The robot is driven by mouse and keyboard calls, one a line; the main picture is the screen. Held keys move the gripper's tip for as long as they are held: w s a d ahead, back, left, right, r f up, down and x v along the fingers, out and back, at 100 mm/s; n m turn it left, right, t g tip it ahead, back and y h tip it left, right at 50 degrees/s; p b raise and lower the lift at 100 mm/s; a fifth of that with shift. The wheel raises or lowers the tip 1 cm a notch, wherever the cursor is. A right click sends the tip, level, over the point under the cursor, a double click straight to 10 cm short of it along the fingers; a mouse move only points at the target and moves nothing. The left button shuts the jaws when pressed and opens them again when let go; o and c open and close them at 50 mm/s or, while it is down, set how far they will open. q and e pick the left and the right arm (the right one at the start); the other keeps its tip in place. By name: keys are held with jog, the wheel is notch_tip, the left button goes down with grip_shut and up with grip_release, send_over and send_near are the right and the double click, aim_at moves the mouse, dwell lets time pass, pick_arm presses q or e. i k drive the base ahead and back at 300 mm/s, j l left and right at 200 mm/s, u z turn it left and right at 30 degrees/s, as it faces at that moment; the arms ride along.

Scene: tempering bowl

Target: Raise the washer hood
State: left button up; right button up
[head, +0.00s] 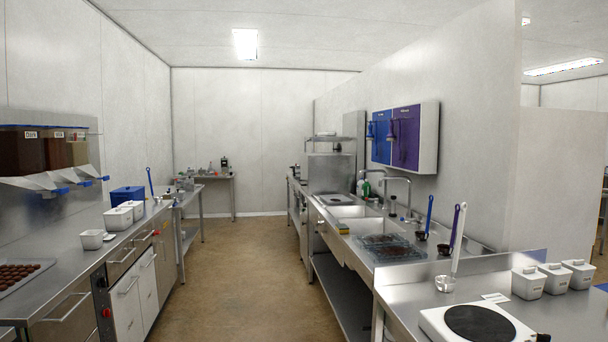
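A boxy stainless steel unit (331,173), which looks like the washer hood, stands at the far end of the sink counter on the right side of the aisle. It is some way off. It looks lowered, but I cannot make out a handle or a gap beneath it. Neither of my grippers shows in the head view.
The brown floor aisle (236,260) is clear down the middle. The sink counter (430,256) with two basins runs along the right, and a hot plate (477,324) stands near right. Drawer units (128,303) line the left. A small table (212,178) stands at the back.

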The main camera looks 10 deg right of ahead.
aim_at(321, 173)
jog(key=i+j, duration=0.1)
jog(key=i, duration=7.8)
